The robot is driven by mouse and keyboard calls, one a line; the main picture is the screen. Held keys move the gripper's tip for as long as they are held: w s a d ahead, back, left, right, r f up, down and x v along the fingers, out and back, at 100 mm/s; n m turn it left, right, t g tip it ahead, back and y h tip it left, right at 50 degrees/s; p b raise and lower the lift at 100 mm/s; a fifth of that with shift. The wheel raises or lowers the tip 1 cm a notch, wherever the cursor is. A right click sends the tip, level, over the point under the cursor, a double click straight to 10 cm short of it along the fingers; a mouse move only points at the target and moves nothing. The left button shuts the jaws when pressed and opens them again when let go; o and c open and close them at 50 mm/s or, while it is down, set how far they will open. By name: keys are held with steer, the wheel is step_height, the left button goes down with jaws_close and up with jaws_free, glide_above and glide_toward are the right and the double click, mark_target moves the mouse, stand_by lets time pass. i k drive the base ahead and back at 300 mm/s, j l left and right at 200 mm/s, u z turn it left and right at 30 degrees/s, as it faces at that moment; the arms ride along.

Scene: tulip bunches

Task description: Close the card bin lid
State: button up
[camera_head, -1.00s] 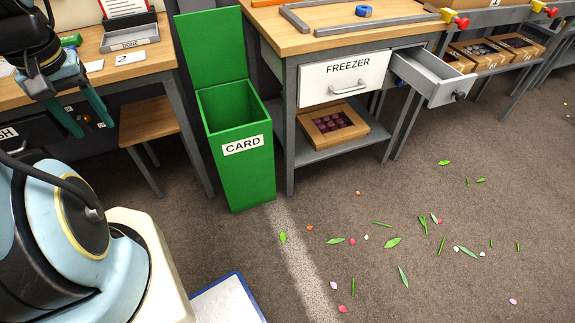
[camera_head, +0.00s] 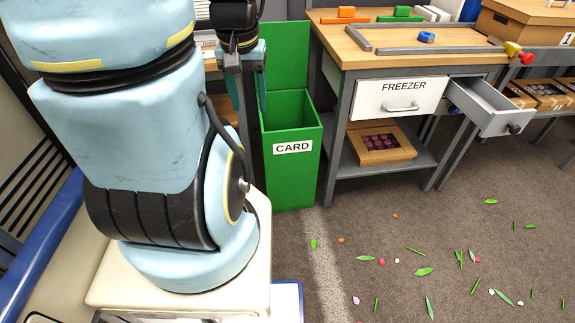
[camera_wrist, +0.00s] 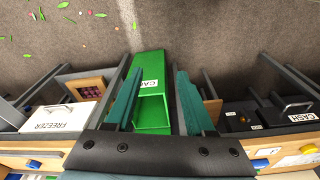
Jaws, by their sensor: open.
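The green card bin (camera_head: 292,168) stands on the floor left of the freezer bench, with a white CARD label on its front. Its green lid (camera_head: 286,52) is raised upright at the back, so the bin is open. My gripper (camera_head: 250,100) is at the bin's left edge in the head view, its teal fingers pointing down and partly covering the lid's left side. In the wrist view the bin (camera_wrist: 151,62) appears between the two spread fingers of my gripper (camera_wrist: 158,95). The gripper is open and empty. I cannot tell whether a finger touches the bin.
The freezer bench (camera_head: 340,48) stands right of the bin, with its side drawer (camera_head: 490,108) pulled out. Leaves and petals (camera_head: 424,271) litter the floor at the right. A desk with a CASH drawer (camera_wrist: 270,115) shows in the wrist view.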

mark_target(286, 42)
steer(key=i+l+u, duration=0.1)
steer(key=i+u, duration=0.25)
steer(key=i+l+u, duration=0.1)
steer(key=u, duration=0.3)
steer(key=i+l+u, duration=0.2)
steer(key=u, duration=0.15)
